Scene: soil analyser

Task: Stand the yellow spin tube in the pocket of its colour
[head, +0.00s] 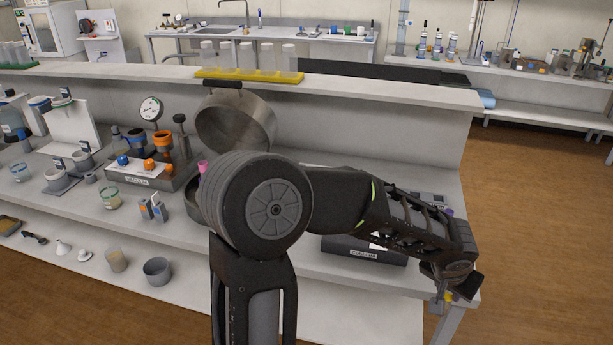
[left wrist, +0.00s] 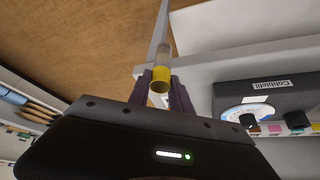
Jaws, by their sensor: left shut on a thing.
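My left gripper (head: 447,290) is at the right end of the bench. It is shut on the yellow spin tube, whose yellow part (head: 448,297) shows just below the jaws. In the left wrist view the left gripper (left wrist: 160,88) has its fingers on both sides of the yellow part (left wrist: 160,76), and a clear body extends beyond it. The tube is beside the bench edge, over the floor in that view. An open round metal vessel (head: 236,122) stands behind my arm, with a pink thing (head: 203,166) near it. My arm hides much there; no yellow pocket is clearly visible. My right gripper is not in view.
A dark labelled box (head: 365,248) sits on the bench near my forearm; a dark box with a dial (left wrist: 262,108) shows in the wrist view. A yellow rack (head: 250,75) with several clear tubes is on the upper shelf. Jars and instruments fill the left side.

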